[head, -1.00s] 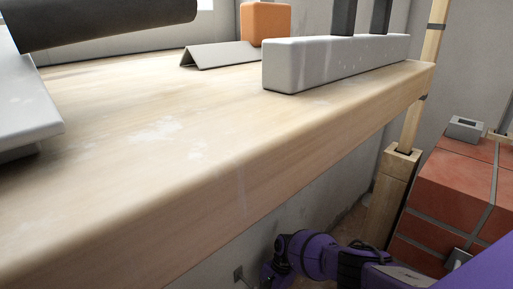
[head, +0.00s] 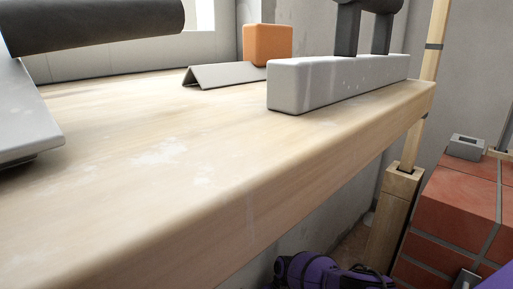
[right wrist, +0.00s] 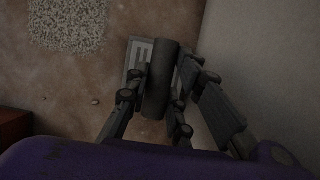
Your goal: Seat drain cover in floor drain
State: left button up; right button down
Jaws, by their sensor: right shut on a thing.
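In the right wrist view my right gripper (right wrist: 158,98) points down toward the floor. Its fingers are shut on the dark, round handle that lies across the drain cover (right wrist: 138,58). The cover is a pale grey slotted plate, showing mostly left of and beyond the handle. Its right side is hidden by the handle and fingers. I cannot tell whether it touches the floor. The floor drain is not distinguishable; the cover and fingers may hide it. My left gripper is not in view. In the head view only part of my purple arm shows at the bottom.
A wall (right wrist: 260,70) stands close to the gripper's right. A gravel patch (right wrist: 68,24) lies on the brown floor at upper left. In the head view a wooden bench (head: 150,190) carries a grey bar (head: 335,84) and an orange block (head: 267,45). Bricks (head: 465,205) stand at right.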

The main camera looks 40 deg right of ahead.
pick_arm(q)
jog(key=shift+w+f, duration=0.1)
pick_arm(e)
jog(key=shift+f, duration=0.25)
jog(key=shift+f+b, duration=0.55)
jog(key=shift+b, duration=0.05)
jog(key=shift+f+b, duration=0.25)
jog(key=shift+b, duration=0.2)
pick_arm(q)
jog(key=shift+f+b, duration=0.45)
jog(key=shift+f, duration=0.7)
pick_arm(e)
jog(key=shift+f, duration=0.35)
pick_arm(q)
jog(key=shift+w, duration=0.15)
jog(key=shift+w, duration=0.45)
